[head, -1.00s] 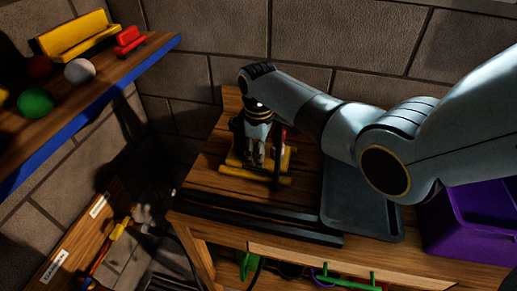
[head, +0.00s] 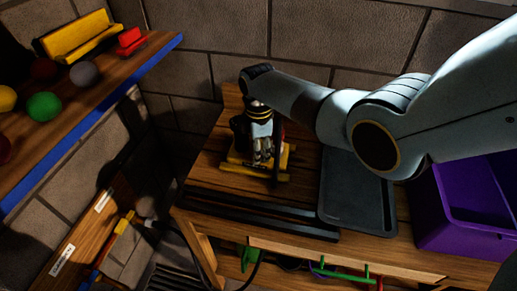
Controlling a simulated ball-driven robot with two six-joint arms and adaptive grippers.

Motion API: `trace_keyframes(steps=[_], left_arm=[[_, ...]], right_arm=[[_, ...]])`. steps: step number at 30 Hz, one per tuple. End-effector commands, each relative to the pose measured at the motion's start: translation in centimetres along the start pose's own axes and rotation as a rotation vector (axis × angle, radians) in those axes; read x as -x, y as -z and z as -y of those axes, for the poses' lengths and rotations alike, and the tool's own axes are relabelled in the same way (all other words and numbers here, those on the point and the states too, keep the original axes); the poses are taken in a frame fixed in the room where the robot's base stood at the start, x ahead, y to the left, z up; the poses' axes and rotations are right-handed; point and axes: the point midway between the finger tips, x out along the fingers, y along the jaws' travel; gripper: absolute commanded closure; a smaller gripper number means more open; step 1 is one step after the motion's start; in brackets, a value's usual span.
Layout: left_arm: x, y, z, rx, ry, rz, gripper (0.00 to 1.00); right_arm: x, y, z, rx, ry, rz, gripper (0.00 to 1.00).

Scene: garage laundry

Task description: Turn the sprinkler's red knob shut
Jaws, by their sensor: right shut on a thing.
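The sprinkler's yellow base (head: 240,168) sits on the wooden table towards its back left. My right gripper (head: 263,160) points down over the base, shut on a part of the sprinkler. The red knob is not clearly visible; the gripper and wrist hide the middle of the sprinkler. A dark upright part (head: 279,155) stands just right of the fingers. My left gripper is not in view.
A dark grey tray (head: 358,205) lies right of the sprinkler, and a purple bin (head: 470,215) stands farther right. Black rails (head: 262,212) run along the table front. A blue-edged shelf (head: 100,88) with balls is at left. A brick wall closes the back.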

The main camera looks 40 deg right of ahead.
Motion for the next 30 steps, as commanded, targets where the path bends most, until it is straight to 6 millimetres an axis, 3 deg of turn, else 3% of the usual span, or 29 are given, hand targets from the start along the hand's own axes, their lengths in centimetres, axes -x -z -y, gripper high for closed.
trace_keyframes(steps=[13,14,18,30], left_arm=[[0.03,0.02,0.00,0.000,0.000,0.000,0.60],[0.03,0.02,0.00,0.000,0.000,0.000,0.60],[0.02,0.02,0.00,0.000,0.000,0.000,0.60],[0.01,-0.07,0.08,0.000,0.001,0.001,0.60]], right_arm=[[0.00,0.02,-0.01,0.008,0.000,0.000,1.00],[0.01,0.01,-0.01,0.008,0.000,0.000,0.68],[0.00,0.01,-0.01,0.008,0.000,0.000,0.49],[0.00,0.00,-0.01,0.007,0.000,0.000,0.48]])
